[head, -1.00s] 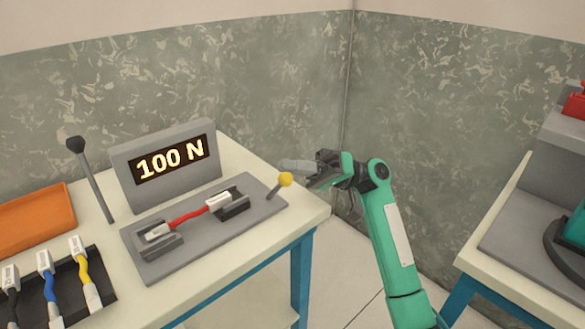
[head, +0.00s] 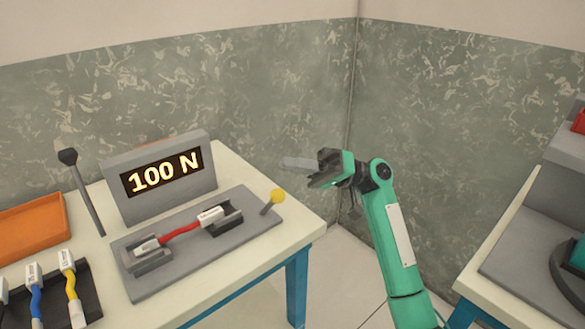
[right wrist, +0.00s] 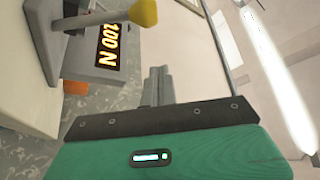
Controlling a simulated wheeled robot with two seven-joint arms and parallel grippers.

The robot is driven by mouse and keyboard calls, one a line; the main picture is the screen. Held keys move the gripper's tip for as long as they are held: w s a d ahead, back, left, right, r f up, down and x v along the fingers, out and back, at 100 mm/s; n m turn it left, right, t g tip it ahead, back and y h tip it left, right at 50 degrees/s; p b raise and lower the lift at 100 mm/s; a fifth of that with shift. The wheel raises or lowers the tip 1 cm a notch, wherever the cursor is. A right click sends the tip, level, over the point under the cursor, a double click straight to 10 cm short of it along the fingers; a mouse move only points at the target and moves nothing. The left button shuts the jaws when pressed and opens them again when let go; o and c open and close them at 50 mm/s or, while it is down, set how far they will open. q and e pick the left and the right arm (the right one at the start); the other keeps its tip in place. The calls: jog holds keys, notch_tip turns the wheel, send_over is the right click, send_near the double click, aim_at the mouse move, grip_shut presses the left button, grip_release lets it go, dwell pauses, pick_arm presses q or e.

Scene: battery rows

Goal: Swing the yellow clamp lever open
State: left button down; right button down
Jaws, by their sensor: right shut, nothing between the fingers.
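The yellow ball knob of the clamp lever (head: 277,196) tops a short grey stem at the right end of the grey tester plate (head: 150,286). The lever leans up and to the right. In the right wrist view the yellow knob (right wrist: 143,13) is large at the top. A red cable (head: 181,232) with white connectors lies between two dark clamp blocks on the plate. My right gripper (head: 284,163) is shut and empty, up and to the right of the knob in the head view, apart from it. Its shut fingers also show in the right wrist view (right wrist: 158,84). My left gripper is not in view.
A display reading 100 N (head: 163,174) stands behind the plate. A dark upright lever (head: 83,195), an orange tray (head: 33,231) and a black holder (head: 89,294) with several cables are at left. A second table (head: 520,265) stands at right, with floor between.

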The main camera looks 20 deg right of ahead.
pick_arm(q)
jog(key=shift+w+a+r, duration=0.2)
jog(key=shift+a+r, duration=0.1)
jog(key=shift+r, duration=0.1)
pick_arm(e)
jog(key=v, duration=0.7)
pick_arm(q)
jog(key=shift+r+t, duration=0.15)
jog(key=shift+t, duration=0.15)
